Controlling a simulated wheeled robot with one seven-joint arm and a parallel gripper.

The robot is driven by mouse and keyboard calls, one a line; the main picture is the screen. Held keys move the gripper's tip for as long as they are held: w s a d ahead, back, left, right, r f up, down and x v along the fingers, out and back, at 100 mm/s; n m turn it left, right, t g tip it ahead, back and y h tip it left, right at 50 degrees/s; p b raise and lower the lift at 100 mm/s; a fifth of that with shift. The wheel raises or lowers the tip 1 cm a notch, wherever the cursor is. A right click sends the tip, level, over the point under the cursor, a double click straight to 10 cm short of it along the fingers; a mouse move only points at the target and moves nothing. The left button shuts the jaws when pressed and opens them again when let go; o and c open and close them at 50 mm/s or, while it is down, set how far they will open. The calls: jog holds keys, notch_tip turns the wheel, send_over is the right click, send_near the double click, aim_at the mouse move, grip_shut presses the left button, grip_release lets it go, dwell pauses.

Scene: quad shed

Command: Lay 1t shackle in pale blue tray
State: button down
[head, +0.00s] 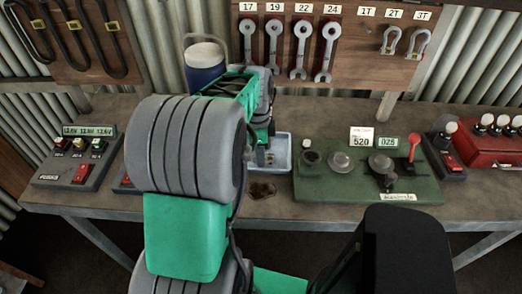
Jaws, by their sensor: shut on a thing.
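The pale blue tray (284,146) sits on the bench, partly hidden behind my arm. My gripper (262,158) points down at the tray's left part, at or just above it. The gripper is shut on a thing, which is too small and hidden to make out. The peg place under the 1T label (367,12) on the board is bare, and the 1t shackle shows nowhere else. The 2T shackle (391,40) and the 3T shackle (418,44) hang beside that place.
Right of the tray stands a green control panel (420,185) with knobs and a red lever. A charger box (72,160) is at left, a red case (485,150) at right. A blue tub (205,62) stands behind my arm. Spanners (301,50) hang above.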

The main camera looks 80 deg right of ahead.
jog(key=shift+f, duration=0.35)
jog(key=c, duration=0.9)
grip_release()
jog(key=shift+o, duration=0.2)
jog(key=shift+r, duration=0.15)
